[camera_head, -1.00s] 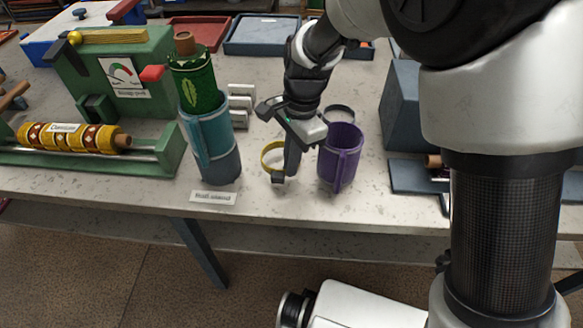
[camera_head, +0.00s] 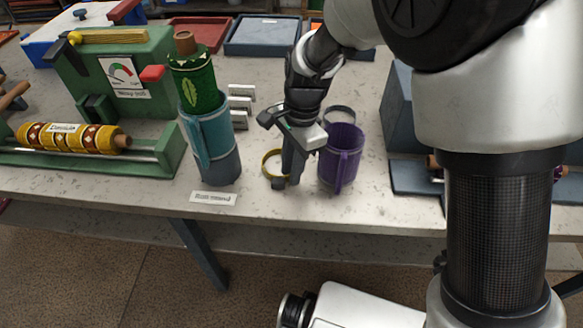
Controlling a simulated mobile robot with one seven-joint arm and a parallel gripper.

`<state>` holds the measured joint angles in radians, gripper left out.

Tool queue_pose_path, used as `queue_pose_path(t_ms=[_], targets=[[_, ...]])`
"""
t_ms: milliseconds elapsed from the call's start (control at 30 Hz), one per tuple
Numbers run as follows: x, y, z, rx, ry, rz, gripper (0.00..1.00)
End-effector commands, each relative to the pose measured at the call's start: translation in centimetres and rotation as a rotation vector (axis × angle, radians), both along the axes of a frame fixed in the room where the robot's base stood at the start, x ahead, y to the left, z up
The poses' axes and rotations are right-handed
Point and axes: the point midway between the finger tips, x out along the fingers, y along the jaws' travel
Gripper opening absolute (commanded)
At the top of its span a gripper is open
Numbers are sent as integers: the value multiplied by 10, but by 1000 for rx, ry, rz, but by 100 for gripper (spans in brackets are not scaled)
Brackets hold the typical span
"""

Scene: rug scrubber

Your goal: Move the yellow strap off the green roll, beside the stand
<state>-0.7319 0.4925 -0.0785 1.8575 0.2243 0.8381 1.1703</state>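The yellow strap (camera_head: 265,165), a thin ring, is at the table's front part, right of the roll stand and left of a purple holder. My gripper (camera_head: 283,178) points down at the strap's right side. Its fingers look closed on the band and hide that side. Whether the strap touches the table is hard to tell. The green roll (camera_head: 196,85), with a pale leaf mark and brown core, stands upright in the blue-grey stand (camera_head: 217,160). No yellow strap shows around it.
The purple holder (camera_head: 341,160) stands close to the right of my gripper, with a dark ring (camera_head: 340,114) behind it. Pale blocks (camera_head: 240,105) sit behind the stand. A green machine with a patterned yellow roll (camera_head: 68,138) is at left. A label (camera_head: 213,198) lies before the stand.

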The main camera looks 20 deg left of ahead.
Motion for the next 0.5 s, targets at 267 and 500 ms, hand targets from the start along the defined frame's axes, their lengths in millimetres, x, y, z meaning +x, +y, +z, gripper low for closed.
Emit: queue_pose_path(t_ms=[267, 500], targets=[[7, -3, 53, 4, -3, -1, 21], [11, -8, 99, 2, -3, 0, 21]])
